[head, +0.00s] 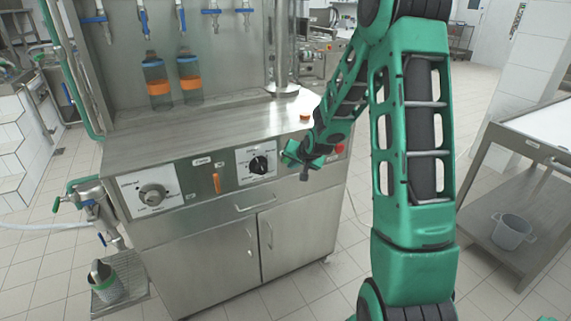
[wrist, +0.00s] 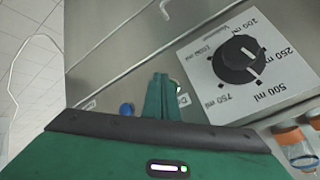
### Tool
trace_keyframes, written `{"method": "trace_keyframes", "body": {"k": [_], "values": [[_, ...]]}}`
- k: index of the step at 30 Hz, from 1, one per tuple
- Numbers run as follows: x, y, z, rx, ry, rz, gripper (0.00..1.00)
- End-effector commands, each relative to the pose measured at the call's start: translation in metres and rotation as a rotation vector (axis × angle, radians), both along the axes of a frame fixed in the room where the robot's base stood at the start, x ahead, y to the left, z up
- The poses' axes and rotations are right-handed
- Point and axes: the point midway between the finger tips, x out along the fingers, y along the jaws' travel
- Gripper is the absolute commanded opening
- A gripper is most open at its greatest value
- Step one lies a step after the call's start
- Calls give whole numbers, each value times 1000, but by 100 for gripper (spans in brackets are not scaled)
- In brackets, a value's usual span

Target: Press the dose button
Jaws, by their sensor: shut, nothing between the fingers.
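The steel filling machine's front panel (head: 228,203) carries the volume dial (head: 259,165), which also shows close up in the wrist view (wrist: 238,60) with ml marks around it. My gripper (head: 292,157) is just right of this dial in the head view, close to the panel. In the wrist view its fingers (wrist: 160,95) are together and empty. A small green button (wrist: 176,84) is partly hidden behind the fingers, beside a label that seems to start with "D". A blue button (wrist: 127,109) is left of the fingers. I cannot tell whether the fingertips touch the panel.
A red button (head: 339,148) is at the panel's right end. An orange lever (head: 217,183) and another dial (head: 152,194) are further left. Two bottles (head: 158,83) with orange bands stand on the machine. A steel cart (head: 490,215) is at the right.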

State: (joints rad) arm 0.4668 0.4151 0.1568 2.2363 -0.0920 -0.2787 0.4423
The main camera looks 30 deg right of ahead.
Motion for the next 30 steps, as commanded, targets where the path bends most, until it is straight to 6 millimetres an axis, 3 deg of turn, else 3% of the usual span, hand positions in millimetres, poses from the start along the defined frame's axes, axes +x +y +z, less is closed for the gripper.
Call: {"method": "trace_keyframes", "body": {"k": [30], "values": [[11,-1,1,-1,-1,0,0]]}}
